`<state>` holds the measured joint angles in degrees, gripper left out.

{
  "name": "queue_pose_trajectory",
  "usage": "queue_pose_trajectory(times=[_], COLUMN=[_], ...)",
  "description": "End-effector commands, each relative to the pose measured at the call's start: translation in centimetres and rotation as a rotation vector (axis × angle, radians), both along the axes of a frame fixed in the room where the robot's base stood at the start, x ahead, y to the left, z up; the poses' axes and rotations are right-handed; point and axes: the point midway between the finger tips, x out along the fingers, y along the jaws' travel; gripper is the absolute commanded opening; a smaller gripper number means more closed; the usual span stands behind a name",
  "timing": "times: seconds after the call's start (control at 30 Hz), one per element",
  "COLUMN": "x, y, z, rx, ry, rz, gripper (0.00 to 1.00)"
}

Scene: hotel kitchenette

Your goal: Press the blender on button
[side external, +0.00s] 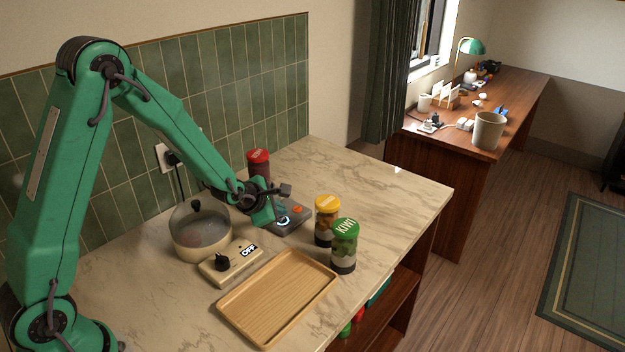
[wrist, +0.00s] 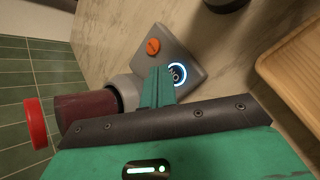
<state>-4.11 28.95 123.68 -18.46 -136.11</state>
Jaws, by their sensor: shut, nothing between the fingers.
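The blender base (side external: 291,218) is a grey block on the marble counter. It also shows in the wrist view (wrist: 187,54), with an orange button (wrist: 152,46) and a dark button with a lit white-blue ring (wrist: 178,73). A red-lidded jar with dark red contents (side external: 259,171) stands at the base's back end; it also shows in the wrist view (wrist: 85,109). My gripper (side external: 268,222) is shut and empty, pointing down over the base. In the wrist view its fingertips (wrist: 160,70) cover part of the base right beside the lit ring. I cannot tell whether they touch.
A yellow-lidded jar (side external: 326,223) and a green-lidded KIWI jar (side external: 344,250) stand right of the base. A glass pot (side external: 201,236), a control box reading OFF (side external: 231,264) and a wooden tray (side external: 226,305) lie left and in front. The counter's right end is clear.

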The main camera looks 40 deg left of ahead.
Motion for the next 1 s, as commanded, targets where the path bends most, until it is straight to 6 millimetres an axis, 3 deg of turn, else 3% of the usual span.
queue_pose_trajectory(times=[1.0], x=[0.0], y=[0.04], z=[-0.87], rx=[0.0], ry=[0.001], rz=[0.0], gripper=[0.0])
